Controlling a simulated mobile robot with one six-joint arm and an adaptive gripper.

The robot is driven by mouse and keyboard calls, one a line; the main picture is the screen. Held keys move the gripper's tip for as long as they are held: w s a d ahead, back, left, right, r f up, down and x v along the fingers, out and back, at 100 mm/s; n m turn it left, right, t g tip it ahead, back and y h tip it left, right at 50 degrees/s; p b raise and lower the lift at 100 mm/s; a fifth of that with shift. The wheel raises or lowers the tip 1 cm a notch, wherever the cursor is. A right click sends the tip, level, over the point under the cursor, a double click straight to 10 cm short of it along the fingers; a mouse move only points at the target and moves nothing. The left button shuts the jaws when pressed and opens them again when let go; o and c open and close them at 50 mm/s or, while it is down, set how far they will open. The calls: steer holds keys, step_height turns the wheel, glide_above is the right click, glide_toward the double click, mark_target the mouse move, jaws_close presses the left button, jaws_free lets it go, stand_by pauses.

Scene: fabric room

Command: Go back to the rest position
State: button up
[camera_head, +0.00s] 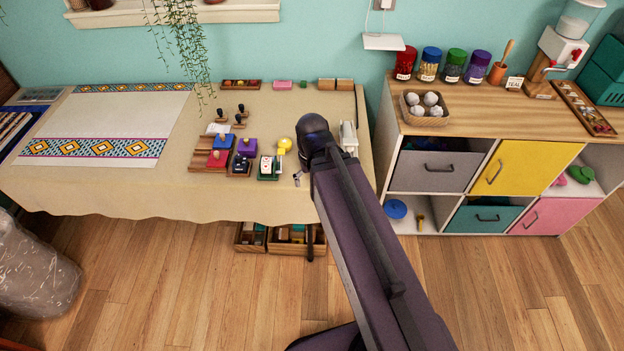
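My arm reaches from the bottom of the view up to the right part of the cloth-covered table (240,195). Its dark rounded joint is above the table's right end. Only a small grey part that seems to be my gripper (298,178) shows left of the arm, over the cloth. The arm hides most of it, so I cannot tell whether it is open or holds anything. A yellow round-headed object (284,145) and a green-based stamp block (268,168) are just left of it.
A patterned fabric (110,125) covers the table's left. A cubby shelf (480,130) with jars stands right. Wooden boxes (285,240) sit under the table. Wooden floor in front is open.

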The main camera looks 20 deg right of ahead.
stand_by(0.3)
step_height(320, 180, up, 4)
steer(key=p, duration=0.4)
steer(key=shift+r, duration=0.15)
stand_by(1.1)
